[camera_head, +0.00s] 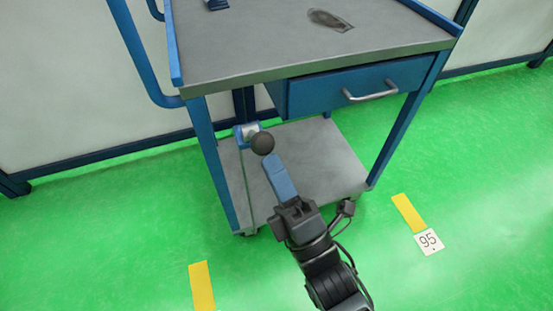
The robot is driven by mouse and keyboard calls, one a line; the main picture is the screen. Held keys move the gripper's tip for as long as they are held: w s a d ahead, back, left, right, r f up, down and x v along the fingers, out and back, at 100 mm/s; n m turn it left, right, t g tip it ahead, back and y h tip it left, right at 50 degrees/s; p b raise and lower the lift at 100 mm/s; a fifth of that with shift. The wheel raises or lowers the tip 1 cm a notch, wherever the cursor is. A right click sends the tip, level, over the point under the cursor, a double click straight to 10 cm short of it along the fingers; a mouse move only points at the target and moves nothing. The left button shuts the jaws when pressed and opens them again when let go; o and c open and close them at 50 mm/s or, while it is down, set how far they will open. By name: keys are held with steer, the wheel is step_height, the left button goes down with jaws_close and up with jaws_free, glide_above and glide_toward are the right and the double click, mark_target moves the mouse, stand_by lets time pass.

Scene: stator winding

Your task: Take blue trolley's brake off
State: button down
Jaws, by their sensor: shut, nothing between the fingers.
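The blue trolley (205,150) stands upright with a grey top, a drawer and a grey lower shelf. A round black knob (262,143) shows in front of a small blue-and-white fitting (246,132) near the trolley's left side, above the lower shelf. I take the knob to be the brake's handle; its stem is hard to make out. My gripper (271,160) reaches in from below, its blue fingers shut and empty. The fingertips appear just below and right of the knob; I cannot tell whether they touch it. The lower shelf's middle is partly hidden behind my gripper.
The drawer (350,88) is shut and overhangs the lower shelf at the right. Trolley legs stand left and right of my arm. A blue push handle (143,55) is at the left. Yellow floor marks (201,286) and a "95" tag (428,241) lie on clear green floor.

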mark_target(267, 138)
steer(key=r+g+p, duration=0.1)
steer(key=r+p, duration=0.1)
steer(key=p, duration=0.1)
steer(key=w+r+m+g+h+p, duration=0.1)
steer(key=r+p, duration=0.1)
steer(key=p, duration=0.2)
steer(key=shift+w+a+r+h, duration=0.15)
steer(key=shift+r+h, duration=0.05)
steer(key=shift+h, duration=0.1)
steer(key=w+r+g+p, duration=0.1)
steer(key=p, duration=0.1)
steer(key=w+r+g+h+p, duration=0.1)
steer(key=p, duration=0.2)
steer(key=shift+a+m+h, duration=0.3)
steer(key=shift+a, duration=0.1)
steer(key=shift+w+a+r+p, duration=0.15)
steer(key=shift+w+r+p, duration=0.5)
steer(key=shift+w+p, duration=0.4)
steer(key=shift+w+a+r+p, duration=0.3)
steer(key=shift+w+r+p, duration=0.15)
steer(key=shift+w+p, duration=0.25)
steer(key=shift+w+r, duration=0.25)
steer(key=shift+w, duration=0.05)
